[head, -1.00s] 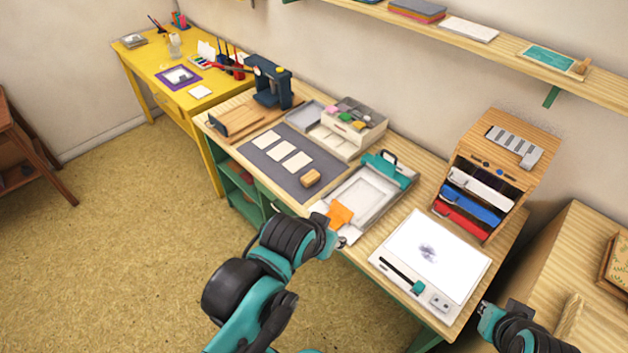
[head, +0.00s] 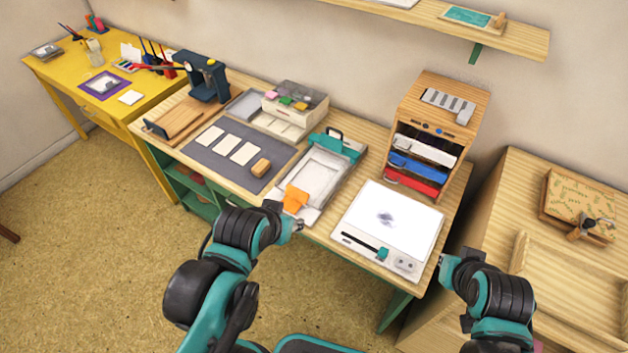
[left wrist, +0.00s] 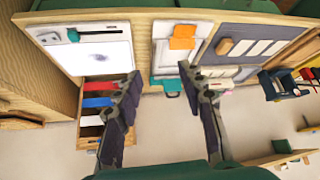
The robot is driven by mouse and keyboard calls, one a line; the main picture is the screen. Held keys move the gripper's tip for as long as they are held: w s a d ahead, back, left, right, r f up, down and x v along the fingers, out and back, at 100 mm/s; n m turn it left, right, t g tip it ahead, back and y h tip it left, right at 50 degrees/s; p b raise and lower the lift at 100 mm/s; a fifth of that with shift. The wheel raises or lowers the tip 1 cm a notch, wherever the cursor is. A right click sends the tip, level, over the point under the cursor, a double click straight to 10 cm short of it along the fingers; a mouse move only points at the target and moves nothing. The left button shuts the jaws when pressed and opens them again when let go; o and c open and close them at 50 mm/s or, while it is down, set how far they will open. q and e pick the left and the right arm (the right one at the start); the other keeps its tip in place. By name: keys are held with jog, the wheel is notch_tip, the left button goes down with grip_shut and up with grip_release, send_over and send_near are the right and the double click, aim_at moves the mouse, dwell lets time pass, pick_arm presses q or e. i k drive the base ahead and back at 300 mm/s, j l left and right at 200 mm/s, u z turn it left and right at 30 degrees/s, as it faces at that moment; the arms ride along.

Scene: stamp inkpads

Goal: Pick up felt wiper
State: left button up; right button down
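An orange, soft-looking flat piece (head: 295,199), which looks like the felt wiper, lies on the front end of the grey tray (head: 326,168) with the teal clamp. It also shows in the left wrist view (left wrist: 182,37). My left gripper (head: 298,226) is just in front of it, near the table's front edge, and apart from it. In the left wrist view my left gripper (left wrist: 160,75) has its fingers wide apart with nothing between them. My right gripper (head: 447,268) is beyond the table's right front corner; its fingers are too small to read.
A white inked plate (head: 390,218) with a black slider lies right of the tray. A tan block (head: 260,167) and several white cards lie on the dark mat (head: 225,172) to the left. A wooden drawer rack (head: 437,90) stands at the back right.

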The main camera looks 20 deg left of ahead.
aim_at(259, 170)
jog(key=i+j, duration=0.15)
jog(key=j, duration=0.25)
jog(key=i+j, duration=0.15)
jog(key=j, duration=0.25)
jog(key=i+j, duration=0.15)
jog(key=j, duration=0.25)
jog(key=i+j, duration=0.1)
jog(key=j, duration=0.3)
jog(key=i+j, duration=0.15)
jog(key=j, duration=0.25)
jog(key=u, duration=0.05)
